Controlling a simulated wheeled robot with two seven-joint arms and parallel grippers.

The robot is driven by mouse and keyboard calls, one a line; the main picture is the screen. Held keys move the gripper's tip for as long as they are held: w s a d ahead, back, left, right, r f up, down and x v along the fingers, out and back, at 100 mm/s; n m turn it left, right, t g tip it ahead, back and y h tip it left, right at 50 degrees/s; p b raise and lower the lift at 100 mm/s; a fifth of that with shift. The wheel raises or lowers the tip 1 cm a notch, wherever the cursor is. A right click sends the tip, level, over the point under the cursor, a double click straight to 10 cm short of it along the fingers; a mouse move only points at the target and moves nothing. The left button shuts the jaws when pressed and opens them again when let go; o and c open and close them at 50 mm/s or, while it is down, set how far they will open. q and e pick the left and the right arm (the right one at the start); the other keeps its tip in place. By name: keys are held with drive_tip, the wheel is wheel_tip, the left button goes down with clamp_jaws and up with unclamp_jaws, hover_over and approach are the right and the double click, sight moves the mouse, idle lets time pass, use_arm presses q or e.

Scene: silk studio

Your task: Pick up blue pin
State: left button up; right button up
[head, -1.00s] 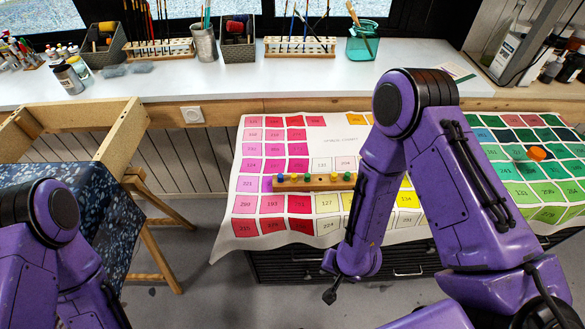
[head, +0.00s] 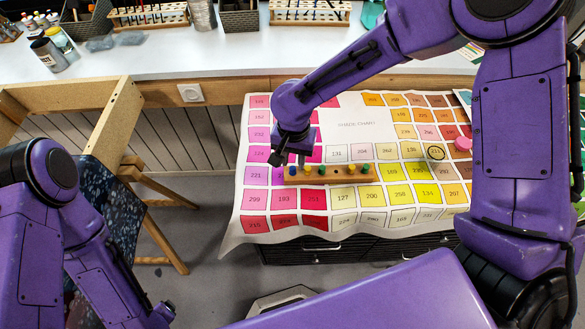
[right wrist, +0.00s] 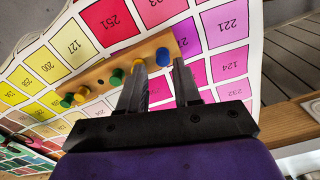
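The blue pin (head: 292,171) stands at the left end of a wooden pin block (head: 335,177) on the colour-chart cloth. My right gripper (head: 292,160) is directly above that end of the block, pointing down. In the right wrist view the blue pin (right wrist: 162,57) shows between the tips of the two open fingers (right wrist: 160,70), with a gap visible, so it is not gripped.
Green and yellow pins stand along the same block, including a green pin (head: 322,171). A wooden frame (head: 112,112) stands left of the table. The cloth around the block is clear.

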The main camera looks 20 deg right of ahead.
sight(293, 168)
drive_tip(key=f, duration=0.4)
drive_tip(key=shift+w, duration=0.4)
drive_tip(key=shift+s, duration=0.1)
clamp_jaws()
